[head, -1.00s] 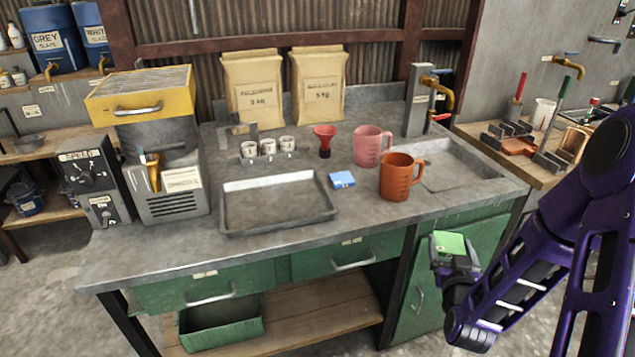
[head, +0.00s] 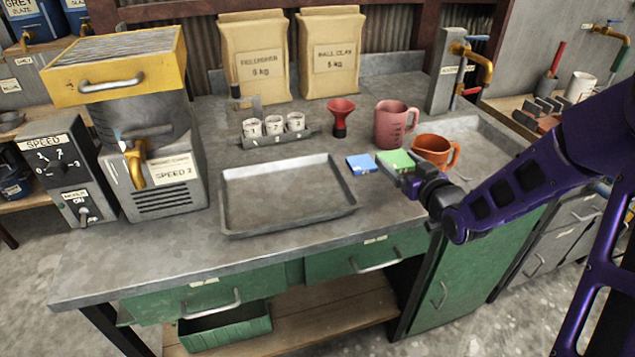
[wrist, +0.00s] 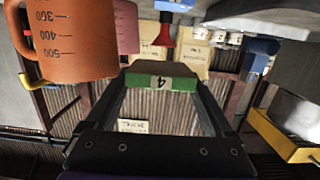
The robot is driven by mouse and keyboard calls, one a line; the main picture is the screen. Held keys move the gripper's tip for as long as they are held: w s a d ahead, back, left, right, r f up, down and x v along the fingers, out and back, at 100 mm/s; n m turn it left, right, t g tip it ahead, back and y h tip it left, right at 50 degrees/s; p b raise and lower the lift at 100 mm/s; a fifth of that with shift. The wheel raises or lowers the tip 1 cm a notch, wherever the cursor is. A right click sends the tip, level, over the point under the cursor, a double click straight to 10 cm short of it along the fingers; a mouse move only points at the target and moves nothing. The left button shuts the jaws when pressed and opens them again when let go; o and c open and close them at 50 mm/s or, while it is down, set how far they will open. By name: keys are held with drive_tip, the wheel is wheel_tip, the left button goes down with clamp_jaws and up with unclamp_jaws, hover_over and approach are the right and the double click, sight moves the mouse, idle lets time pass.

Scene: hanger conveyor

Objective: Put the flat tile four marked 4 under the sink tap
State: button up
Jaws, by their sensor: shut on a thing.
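The green flat tile (head: 396,161) is in my gripper (head: 407,177), over the bench beside the blue tile (head: 361,163). In the wrist view the green tile (wrist: 172,84) shows a white label with a 4 between my fingertips (wrist: 160,88). My gripper is shut on it. The sink basin (head: 483,132) is at the right of the bench, partly hidden by my arm. The brass sink tap (head: 478,62) juts from a grey post behind the basin, to the right of and beyond the tile.
An orange jug (head: 432,148) stands between my gripper and the sink, its lower part hidden. A pink jug (head: 390,125) and red funnel (head: 341,115) stand behind the tile. An empty metal tray (head: 285,228) lies to the left. The orange jug looms close in the wrist view.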

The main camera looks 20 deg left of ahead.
sight(390, 201)
drive_tip(key=shift+w+a+f, duration=0.1)
drive_tip(key=shift+a+f, duration=0.05)
drive_tip(key=shift+f, duration=0.2)
wheel_tip(390, 201, down, 9)
drive_tip(key=shift+f+b, duration=0.1)
drive_tip(key=shift+b, duration=0.75)
drive_tip(key=shift+f, duration=0.1)
drive_tip(key=shift+f+b, duration=0.1)
drive_tip(key=shift+b, duration=0.2)
drive_tip(key=o, duration=1.2)
